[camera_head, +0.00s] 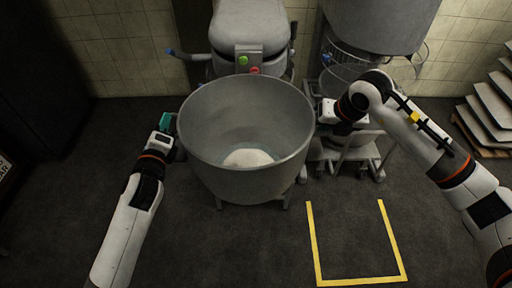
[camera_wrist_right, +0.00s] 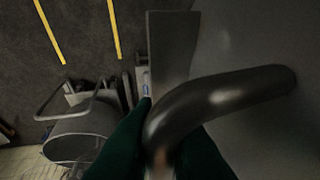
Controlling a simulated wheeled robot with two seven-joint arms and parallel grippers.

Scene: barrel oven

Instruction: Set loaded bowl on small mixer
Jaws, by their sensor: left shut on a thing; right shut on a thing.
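The large grey bowl (camera_head: 212,165) is upright in the middle of the head view, with a pale mound of dough or flour (camera_head: 248,158) in its bottom. The small mixer (camera_head: 250,30) stands right behind it, with a green and a red button on its front. My left gripper (camera_head: 169,120) is at the bowl's left side, shut at a handle there that is mostly hidden. My right gripper (camera_head: 323,112) is at the bowl's right side. In the right wrist view its green fingers (camera_wrist_right: 160,150) are shut on the bowl's curved dark handle (camera_wrist_right: 220,95). Whether the bowl rests on the mixer is hidden.
A larger mixer (camera_head: 380,25) with a wire guard stands to the right of the small one. A yellow floor marking (camera_head: 362,281) lies at front right. Stacked trays (camera_head: 490,110) stand at the far right. The floor in front of the bowl is clear.

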